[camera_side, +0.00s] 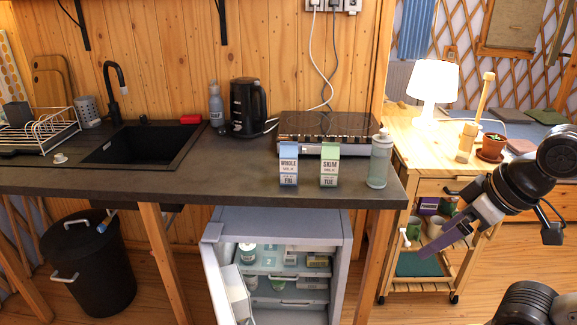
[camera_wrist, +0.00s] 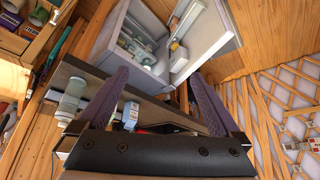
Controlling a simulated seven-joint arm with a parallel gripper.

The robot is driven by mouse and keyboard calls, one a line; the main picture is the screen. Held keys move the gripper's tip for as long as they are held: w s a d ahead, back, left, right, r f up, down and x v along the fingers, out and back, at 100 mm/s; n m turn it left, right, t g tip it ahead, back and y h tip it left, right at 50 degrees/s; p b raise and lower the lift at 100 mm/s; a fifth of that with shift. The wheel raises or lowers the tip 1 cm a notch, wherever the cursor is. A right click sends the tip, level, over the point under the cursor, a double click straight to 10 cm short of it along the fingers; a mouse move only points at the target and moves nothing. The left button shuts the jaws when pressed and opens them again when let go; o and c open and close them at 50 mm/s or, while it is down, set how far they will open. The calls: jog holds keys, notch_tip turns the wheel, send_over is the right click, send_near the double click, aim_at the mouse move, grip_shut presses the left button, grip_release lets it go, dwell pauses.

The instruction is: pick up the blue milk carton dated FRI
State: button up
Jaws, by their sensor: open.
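The blue milk carton (camera_side: 289,168), labelled WHOLE MILK with a small date that looks like FRI, stands upright near the counter's front edge. A green carton (camera_side: 330,167), labelled SKIM MILK, stands just right of it; its small date looks like TUE. In the wrist view a pale bluish carton (camera_wrist: 131,115) shows between the fingers, probably the blue one. My gripper (camera_side: 438,242) is open and empty, with purple fingers, to the right of the counter and lower than its top, well apart from the cartons. In the wrist view its two fingers (camera_wrist: 158,78) are spread wide.
A pale bottle (camera_side: 380,160) stands at the right end of the dark counter (camera_side: 225,178), between the cartons and my gripper. A hob (camera_side: 325,128) lies behind. Under the counter a small fridge (camera_side: 342,230) stands open with items inside. A wooden cart (camera_side: 425,150) with a lamp stands right.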

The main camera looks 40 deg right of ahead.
jog(key=w+d+r+m+h, duration=0.1)
jog(key=w+d+r+m, duration=0.15)
jog(key=w+r, duration=0.75)
jog(key=w+d+r+m+h, duration=0.1)
jog(key=w+r+m, duration=0.3)
jog(key=w+r, duration=0.55)
jog(key=m+g+h, duration=0.1)
jog(key=m+g, duration=0.1)
jog(key=m, duration=0.1)
send_over(287, 156)
jog(key=s+a, duration=0.3)
notch_tip(287, 156, down, 16)
jog(key=shift+n+g, duration=0.25)
jog(key=shift+g, duration=0.05)
jog(key=x, duration=1.1)
jog(key=shift+f, duration=0.35)
jog(key=shift+d+x, duration=0.15)
jog(key=shift+x, duration=1.35)
jog(key=shift+d+x, duration=0.2)
jog(key=shift+x, duration=1.25)
jog(key=shift+r, duration=0.1)
jog(key=c, duration=1.6)
jog(key=shift+r, duration=0.15)
